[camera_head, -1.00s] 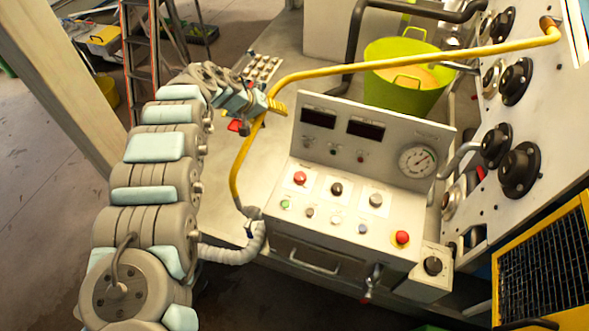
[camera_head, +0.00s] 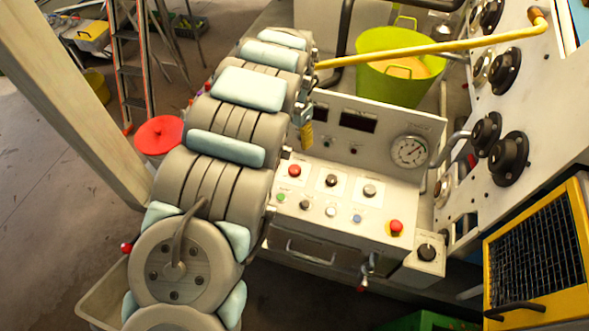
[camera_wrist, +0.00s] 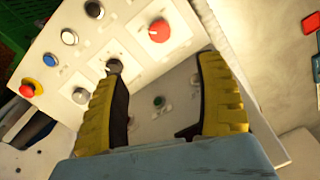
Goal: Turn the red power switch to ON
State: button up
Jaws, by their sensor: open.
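The control console (camera_head: 310,215) has a sloped face with a round red knob (camera_head: 294,170) at its upper left; I take this for the power switch, though its label is unreadable. The red knob also shows in the wrist view (camera_wrist: 159,30), beyond and above the gap between the fingers. My gripper (camera_wrist: 162,72) is open and empty, with yellow padded fingers, over the console. In the head view, my arm hides most of the gripper; only a yellow finger part (camera_head: 306,135) shows.
Black (camera_head: 331,180) and grey (camera_head: 369,191) knobs sit beside the red one, with small buttons below. A red mushroom button (camera_head: 396,226) is at lower right. The upright panel carries a gauge (camera_head: 409,151). A yellow rail (camera_head: 440,48) passes behind, near a green bucket (camera_head: 385,85).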

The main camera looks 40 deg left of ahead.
jog(key=b, duration=0.4)
send_over(294, 169)
notch_tip(294, 169, down, 8)
jog(key=shift+f, duration=0.15)
jog(key=shift+w+f+p, duration=0.15)
jog(key=shift+f+p, duration=0.7)
jog(key=shift+f, duration=3.1)
jog(key=shift+f, duration=0.1)
jog(key=c, duration=1.2)
